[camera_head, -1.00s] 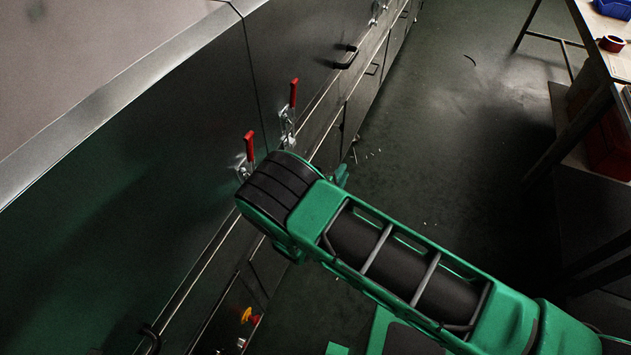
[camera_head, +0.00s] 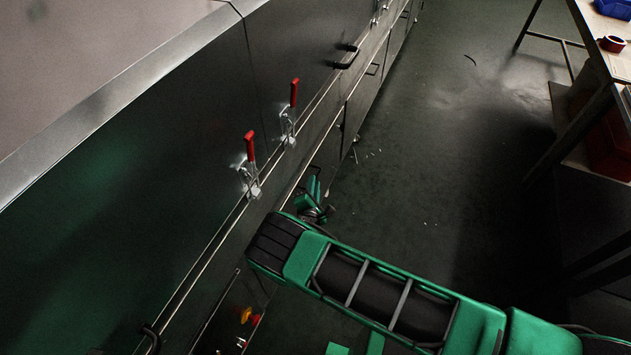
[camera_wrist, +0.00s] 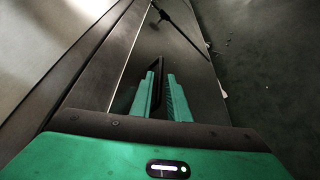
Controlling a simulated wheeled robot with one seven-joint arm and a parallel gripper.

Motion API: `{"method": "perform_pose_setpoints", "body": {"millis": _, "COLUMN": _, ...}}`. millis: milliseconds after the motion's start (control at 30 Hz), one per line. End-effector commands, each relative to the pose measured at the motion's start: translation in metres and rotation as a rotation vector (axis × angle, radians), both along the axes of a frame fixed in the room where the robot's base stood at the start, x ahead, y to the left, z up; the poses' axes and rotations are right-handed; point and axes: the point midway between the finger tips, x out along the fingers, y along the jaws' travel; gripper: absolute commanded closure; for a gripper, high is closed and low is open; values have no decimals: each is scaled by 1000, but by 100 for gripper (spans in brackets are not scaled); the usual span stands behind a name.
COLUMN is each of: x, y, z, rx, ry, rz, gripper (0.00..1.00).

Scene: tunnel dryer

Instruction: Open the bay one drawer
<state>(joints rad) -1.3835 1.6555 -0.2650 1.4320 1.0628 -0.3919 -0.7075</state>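The dryer's lower drawer front (camera_head: 325,150) is dark metal and runs below the upper panels. My gripper (camera_head: 313,192) is low beside it, pointing along the front. In the wrist view, my gripper's green fingers (camera_wrist: 162,88) stand apart, one on each side of a dark bar-shaped handle (camera_wrist: 158,85). The handle lies between the fingers, with a narrow gap visible on the right finger's side. Firm contact cannot be seen. In the head view the handle is mostly hidden by my gripper. The drawer front looks flush with its neighbours. No bay label is readable.
Two red-handled latches (camera_head: 249,146) (camera_head: 294,92) sit on the panels above. Another black handle (camera_head: 347,58) is farther along. A workbench (camera_head: 585,85) with a red tape roll (camera_head: 612,43) and a blue bin (camera_head: 613,7) stands right. The floor (camera_head: 440,140) between is mostly clear.

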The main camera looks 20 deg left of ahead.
Motion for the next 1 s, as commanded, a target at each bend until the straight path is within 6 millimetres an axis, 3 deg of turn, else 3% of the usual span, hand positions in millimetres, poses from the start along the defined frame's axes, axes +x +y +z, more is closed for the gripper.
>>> {"method": "perform_pose_setpoints", "body": {"millis": 200, "x": 21, "y": 5, "z": -5, "rx": 1, "ry": 0, "rz": -1, "gripper": 85}}
{"method": "perform_pose_setpoints", "body": {"millis": 567, "x": 25, "y": 6, "z": -5, "rx": 0, "ry": -1, "rz": -1, "gripper": 85}}
{"method": "perform_pose_setpoints", "body": {"millis": 633, "x": 25, "y": 6, "z": -6, "rx": 0, "ry": -1, "rz": -1, "gripper": 99}}
{"method": "perform_pose_setpoints", "body": {"millis": 1000, "x": 24, "y": 6, "z": -6, "rx": 0, "ry": 1, "rz": -1, "gripper": 100}}
